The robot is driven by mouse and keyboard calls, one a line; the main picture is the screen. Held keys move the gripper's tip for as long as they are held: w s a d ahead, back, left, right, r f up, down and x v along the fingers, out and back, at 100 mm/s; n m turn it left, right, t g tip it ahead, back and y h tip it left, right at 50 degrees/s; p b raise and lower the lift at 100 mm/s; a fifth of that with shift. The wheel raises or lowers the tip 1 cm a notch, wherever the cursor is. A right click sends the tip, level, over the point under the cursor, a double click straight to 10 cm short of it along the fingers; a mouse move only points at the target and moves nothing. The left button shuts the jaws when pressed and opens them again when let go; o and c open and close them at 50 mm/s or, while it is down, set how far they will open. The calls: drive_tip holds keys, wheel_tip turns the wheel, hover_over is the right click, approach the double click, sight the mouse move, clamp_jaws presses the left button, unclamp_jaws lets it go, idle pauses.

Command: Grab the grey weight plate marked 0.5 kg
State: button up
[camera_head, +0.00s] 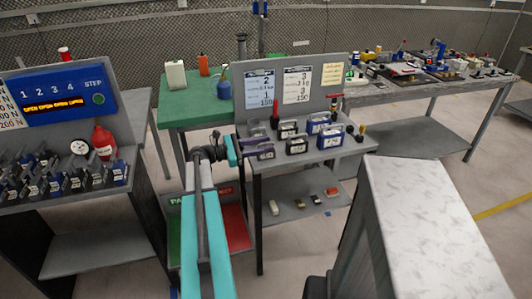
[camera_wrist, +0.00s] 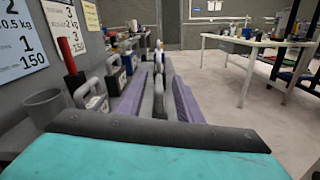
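My gripper (camera_head: 264,150) is at the left end of the grey weight shelf (camera_head: 352,151), level with the weights. In the wrist view its two purple-sided fingers (camera_wrist: 160,95) point forward with a narrow gap between them, and I see nothing clearly gripped. A dark weight with a white label (camera_head: 297,144) stands just right of the gripper, and blue weights (camera_head: 330,139) stand further right. In the wrist view grey-handled weights (camera_wrist: 92,100) stand left of the fingers. Their kilogram marks are too small to read, so I cannot tell which is the 0.5 kg one.
A grey cup (camera_wrist: 45,105) and a red-handled tool (camera_wrist: 70,55) are close on the left. A green and red tray (camera_head: 236,225) is below. A pale-topped block (camera_head: 425,220) stands at right.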

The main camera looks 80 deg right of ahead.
drive_tip(key=shift+s+d, duration=0.3)
drive_tip(key=shift+s, duration=0.25)
clamp_jaws()
